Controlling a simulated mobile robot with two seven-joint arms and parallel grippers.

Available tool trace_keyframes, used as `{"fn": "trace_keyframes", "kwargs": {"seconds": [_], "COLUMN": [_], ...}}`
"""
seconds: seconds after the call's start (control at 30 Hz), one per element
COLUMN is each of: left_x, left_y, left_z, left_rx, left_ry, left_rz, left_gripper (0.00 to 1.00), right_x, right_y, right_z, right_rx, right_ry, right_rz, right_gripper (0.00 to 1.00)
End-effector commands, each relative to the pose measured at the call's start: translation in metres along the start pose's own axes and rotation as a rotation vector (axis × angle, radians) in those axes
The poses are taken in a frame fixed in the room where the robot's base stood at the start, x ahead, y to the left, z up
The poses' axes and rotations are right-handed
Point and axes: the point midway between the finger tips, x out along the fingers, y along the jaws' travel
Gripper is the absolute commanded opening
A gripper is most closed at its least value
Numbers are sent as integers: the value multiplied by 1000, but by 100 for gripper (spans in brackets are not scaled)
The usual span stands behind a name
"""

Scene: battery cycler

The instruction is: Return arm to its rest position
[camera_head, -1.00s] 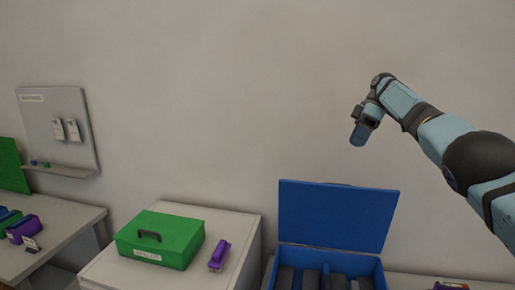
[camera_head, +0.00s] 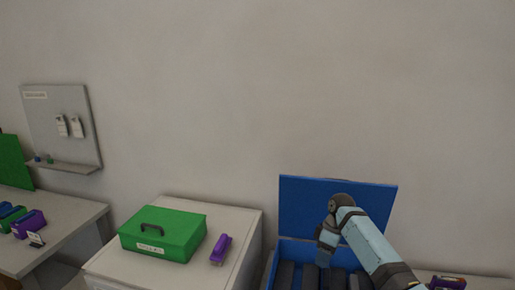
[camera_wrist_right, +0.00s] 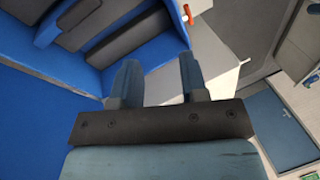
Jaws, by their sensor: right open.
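My right arm (camera_head: 368,244) comes in from the lower right of the head view. Its gripper (camera_head: 326,245) hangs in front of the open blue case (camera_head: 330,207). In the right wrist view my right gripper (camera_wrist_right: 158,85) has its two fingers apart with nothing between them. The blue case (camera_wrist_right: 60,72) lies to the left of the fingers there, with dark blocks (camera_wrist_right: 110,32) in it. My left gripper is not in the head view.
A closed green box (camera_head: 165,236) and a purple object (camera_head: 221,249) stand on a white cabinet (camera_head: 215,203). A side table (camera_head: 60,238) at left holds several coloured items. The wall space above the case is clear.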

Motion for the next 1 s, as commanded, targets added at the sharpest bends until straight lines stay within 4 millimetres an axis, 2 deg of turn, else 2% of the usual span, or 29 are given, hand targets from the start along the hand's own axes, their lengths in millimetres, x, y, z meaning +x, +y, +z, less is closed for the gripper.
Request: {"fn": "trace_keyframes", "kwargs": {"seconds": [0.03, 0.2, 0.33, 0.5, 0.63, 0.8, 1.0], "left_x": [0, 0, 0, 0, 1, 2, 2], "left_y": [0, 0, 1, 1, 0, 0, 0], "left_z": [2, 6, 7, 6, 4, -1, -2], "left_rx": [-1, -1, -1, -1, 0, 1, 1], "left_ry": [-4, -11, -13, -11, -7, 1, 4], "left_rz": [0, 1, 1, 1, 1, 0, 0], "left_gripper": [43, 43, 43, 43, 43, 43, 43], "right_x": [28, 92, 128, 157, 166, 158, 141], "right_y": [-14, -58, -98, -154, -200, -258, -300], "right_z": [10, 43, 74, 121, 161, 212, 248], "right_rx": [21, 116, 202, 332, 440, 580, 686], "right_ry": [4, 26, 55, 100, 137, 184, 220], "right_rz": [11, 71, 119, 187, 242, 317, 381], "right_gripper": [40, 40, 40, 40, 40, 40, 40]}}
